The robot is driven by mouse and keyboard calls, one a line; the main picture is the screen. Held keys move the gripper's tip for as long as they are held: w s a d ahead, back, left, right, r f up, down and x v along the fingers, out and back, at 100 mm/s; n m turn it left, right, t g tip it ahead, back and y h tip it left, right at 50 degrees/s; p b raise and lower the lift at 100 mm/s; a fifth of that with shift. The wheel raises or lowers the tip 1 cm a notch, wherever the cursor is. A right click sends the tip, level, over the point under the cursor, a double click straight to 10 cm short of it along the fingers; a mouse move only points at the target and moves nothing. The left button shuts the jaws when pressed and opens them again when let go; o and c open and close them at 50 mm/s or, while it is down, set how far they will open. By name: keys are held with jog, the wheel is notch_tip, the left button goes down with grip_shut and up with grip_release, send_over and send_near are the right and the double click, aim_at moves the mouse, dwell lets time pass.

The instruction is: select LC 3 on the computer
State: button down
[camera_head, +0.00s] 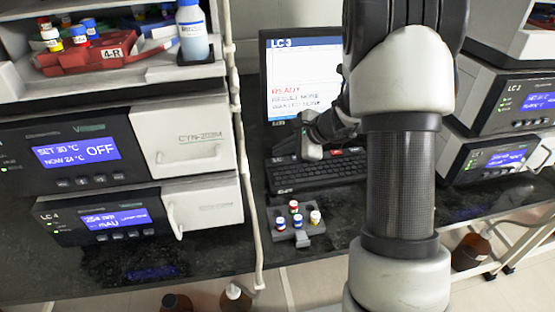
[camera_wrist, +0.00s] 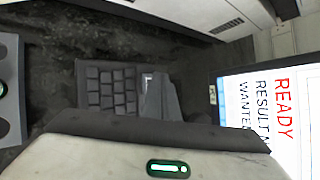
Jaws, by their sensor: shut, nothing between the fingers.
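The computer monitor (camera_head: 290,55) stands behind the arm and shows "LC 3" at the top, with "READY" in red and a result line and a wanted line below. The last words are hard to read. Part of the same screen shows sideways at the right of the wrist view (camera_wrist: 262,120). The keyboard (camera_head: 290,174) lies in front of the monitor, partly hidden by my arm. My gripper (camera_head: 312,150) is over the keyboard, shut and empty. In the wrist view its fingers cover part of the keyboard (camera_wrist: 105,90); I cannot tell whether they touch a key.
A small grey rack (camera_head: 283,224) with several capped vials stands in front of the keyboard. Instrument stacks stand left (camera_head: 75,150) and right (camera_head: 520,100). A white tube (camera_head: 250,180) runs down beside the left stack. Brown bottles (camera_head: 470,251) stand below the bench.

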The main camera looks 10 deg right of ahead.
aim_at(280, 164)
jog(key=shift+r+p, duration=1.75)
jog(key=shift+r, duration=0.75)
jog(key=s+a+r+n+g, duration=0.1)
jog(key=s+a+r+n, duration=0.2)
jog(key=s+r+n, duration=0.4)
jog(key=s+a+r+n+g, duration=0.1)
jog(key=s+a+r+n, duration=0.25)
jog(key=s+r, duration=0.4)
jog(key=s+d+r+n+h, duration=0.1)
jog(key=s+d+n+h, duration=0.25)
jog(key=s, duration=0.55)
jog(key=s+d+r+n+h, duration=0.1)
jog(key=s+d+n+h, duration=0.2)
jog(key=s, duration=0.5)
notch_tip(280, 164, up, 20)
jog(key=n+p, duration=0.1)
jog(key=p, duration=1.9)
jog(key=shift+s+a+r+n+t+p, duration=0.25)
jog(key=shift+a+n+t+p, duration=0.1)
jog(key=shift+a+t, duration=0.1)
